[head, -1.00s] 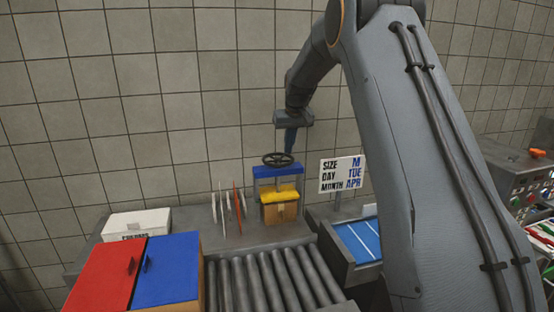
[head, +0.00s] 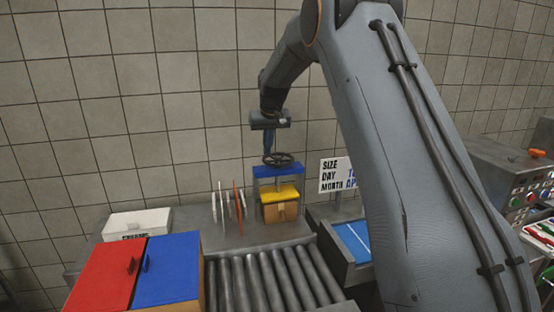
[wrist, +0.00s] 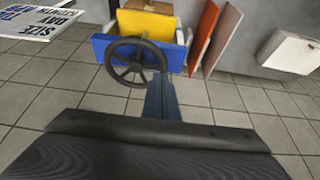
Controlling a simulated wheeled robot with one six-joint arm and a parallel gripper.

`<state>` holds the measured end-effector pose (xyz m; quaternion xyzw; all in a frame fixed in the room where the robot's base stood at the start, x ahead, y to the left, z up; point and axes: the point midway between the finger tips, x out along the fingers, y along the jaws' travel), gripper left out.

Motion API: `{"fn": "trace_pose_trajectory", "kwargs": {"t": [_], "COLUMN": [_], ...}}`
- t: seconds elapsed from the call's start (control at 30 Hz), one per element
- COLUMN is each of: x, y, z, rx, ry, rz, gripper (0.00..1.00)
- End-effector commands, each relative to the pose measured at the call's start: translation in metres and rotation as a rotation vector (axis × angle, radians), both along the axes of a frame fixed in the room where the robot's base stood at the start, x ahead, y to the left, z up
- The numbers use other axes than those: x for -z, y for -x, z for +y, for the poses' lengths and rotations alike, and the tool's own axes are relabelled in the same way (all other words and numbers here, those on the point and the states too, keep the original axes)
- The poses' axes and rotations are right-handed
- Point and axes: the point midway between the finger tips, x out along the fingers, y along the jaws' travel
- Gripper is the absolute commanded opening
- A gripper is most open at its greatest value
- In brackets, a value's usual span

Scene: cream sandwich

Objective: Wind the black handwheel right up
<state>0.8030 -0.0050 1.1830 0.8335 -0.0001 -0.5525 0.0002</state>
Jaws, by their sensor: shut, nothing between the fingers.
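The black handwheel (head: 279,159) lies flat on top of a small press with a blue top beam (head: 278,171). Below the beam are a yellow plate (head: 280,195) and a tan box (head: 281,212) under it. My gripper (head: 269,153) is shut and points down at the left part of the wheel. In the wrist view the blue fingers (wrist: 158,84) are together beside the handwheel's rim, with the wheel (wrist: 135,64) to their left. I cannot tell whether the fingertips touch the rim.
Thin white and red plates (head: 238,208) stand left of the press. A sign (head: 330,176) and a blue-lined tray (head: 353,243) are to the right. A roller conveyor (head: 265,280) and red and blue lids (head: 168,270) are in front. A tiled wall is behind.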

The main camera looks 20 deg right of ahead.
Motion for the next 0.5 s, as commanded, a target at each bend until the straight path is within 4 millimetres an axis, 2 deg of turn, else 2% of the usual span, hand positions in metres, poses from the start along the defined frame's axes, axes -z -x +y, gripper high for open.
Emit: {"fn": "trace_pose_trajectory", "kwargs": {"t": [0.5], "x": [0.0042], "y": [0.0001], "z": [-0.0002], "rx": [0.000], "ry": [0.000], "rz": [0.001], "gripper": [0.00]}}
